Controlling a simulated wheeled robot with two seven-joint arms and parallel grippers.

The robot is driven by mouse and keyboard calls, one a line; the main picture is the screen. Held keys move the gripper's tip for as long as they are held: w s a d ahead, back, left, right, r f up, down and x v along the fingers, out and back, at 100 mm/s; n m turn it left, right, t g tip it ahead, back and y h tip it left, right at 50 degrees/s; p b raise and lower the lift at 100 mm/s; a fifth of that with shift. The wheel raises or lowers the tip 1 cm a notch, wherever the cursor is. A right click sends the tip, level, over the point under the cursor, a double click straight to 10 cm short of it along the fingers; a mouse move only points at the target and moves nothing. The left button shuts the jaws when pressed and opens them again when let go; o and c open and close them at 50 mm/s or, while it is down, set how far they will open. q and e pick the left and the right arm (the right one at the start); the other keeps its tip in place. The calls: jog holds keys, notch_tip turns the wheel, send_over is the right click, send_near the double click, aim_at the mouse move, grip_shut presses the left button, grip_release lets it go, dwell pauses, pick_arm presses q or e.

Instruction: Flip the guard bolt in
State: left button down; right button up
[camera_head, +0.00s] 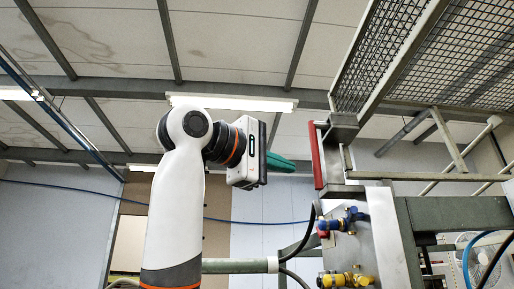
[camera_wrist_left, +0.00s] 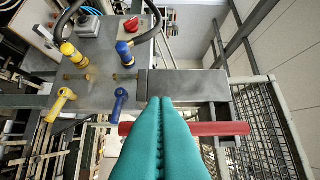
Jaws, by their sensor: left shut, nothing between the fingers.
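A red bar (camera_head: 317,155), which looks to be the guard bolt, stands upright on the left side of a grey metal bracket in the head view. In the left wrist view the red bar (camera_wrist_left: 222,128) lies across the picture, and my fingers hide part of it. The left gripper (camera_wrist_left: 160,102) is shut and empty in the wrist view. I cannot tell whether it touches the bar. My right gripper is in neither view.
Below the bar are a blue-handled valve (camera_head: 340,223) and a yellow-handled valve (camera_head: 345,280) on a metal panel (camera_head: 385,240). A red knob (camera_wrist_left: 131,24) sits on the panel. Mesh guarding (camera_head: 470,45) hangs above right.

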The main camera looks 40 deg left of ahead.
aim_at(316, 164)
pick_arm(q)
jog(key=shift+w+d+p, duration=0.15)
jog(key=shift+w+d, duration=0.25)
jog(key=shift+d, duration=0.25)
jog(key=shift+w+d+p, duration=0.15)
jog(key=shift+w+d, duration=0.2)
jog(key=shift+d, duration=0.25)
jog(key=shift+a, duration=0.1)
jog(key=w+d, duration=0.2)
jog(key=shift+w+d, duration=0.2)
jog(key=shift+w, duration=0.1)
jog(key=shift+a, duration=0.1)
